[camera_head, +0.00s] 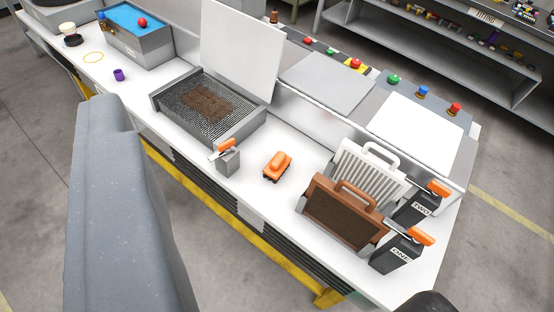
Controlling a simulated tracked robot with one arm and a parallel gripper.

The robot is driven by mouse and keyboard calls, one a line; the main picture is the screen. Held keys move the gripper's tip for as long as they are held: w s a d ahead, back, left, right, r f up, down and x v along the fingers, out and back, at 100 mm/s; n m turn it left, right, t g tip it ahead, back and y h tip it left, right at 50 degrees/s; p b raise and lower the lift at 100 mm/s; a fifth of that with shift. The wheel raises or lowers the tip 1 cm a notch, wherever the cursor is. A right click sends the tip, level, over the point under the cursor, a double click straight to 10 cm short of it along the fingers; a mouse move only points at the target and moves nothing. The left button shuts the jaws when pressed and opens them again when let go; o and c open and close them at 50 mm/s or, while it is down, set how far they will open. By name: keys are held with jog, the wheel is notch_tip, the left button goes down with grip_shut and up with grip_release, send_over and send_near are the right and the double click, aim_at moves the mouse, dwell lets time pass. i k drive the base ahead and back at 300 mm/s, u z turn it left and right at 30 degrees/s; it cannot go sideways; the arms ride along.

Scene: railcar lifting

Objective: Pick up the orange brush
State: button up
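The orange brush (278,166) lies on the white worktop, near the middle of the view. It has a rounded orange handle on top and a dark underside at its lower edge. It stands apart from the things around it, and nothing covers it. My gripper's fingertips do not show. A large grey part of my own arm fills the lower left.
A grey holder (229,162) with an orange-handled tool stands left of the brush, beside a mesh-bottomed tray (240,131). To the right stand a brown handled panel (343,212), a white ribbed panel (368,172) and holders labelled ONE (395,255) and TWO (413,210).

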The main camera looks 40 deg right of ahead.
aim_at(279, 162)
jog(key=i, duration=0.85)
jog(key=u, duration=0.1)
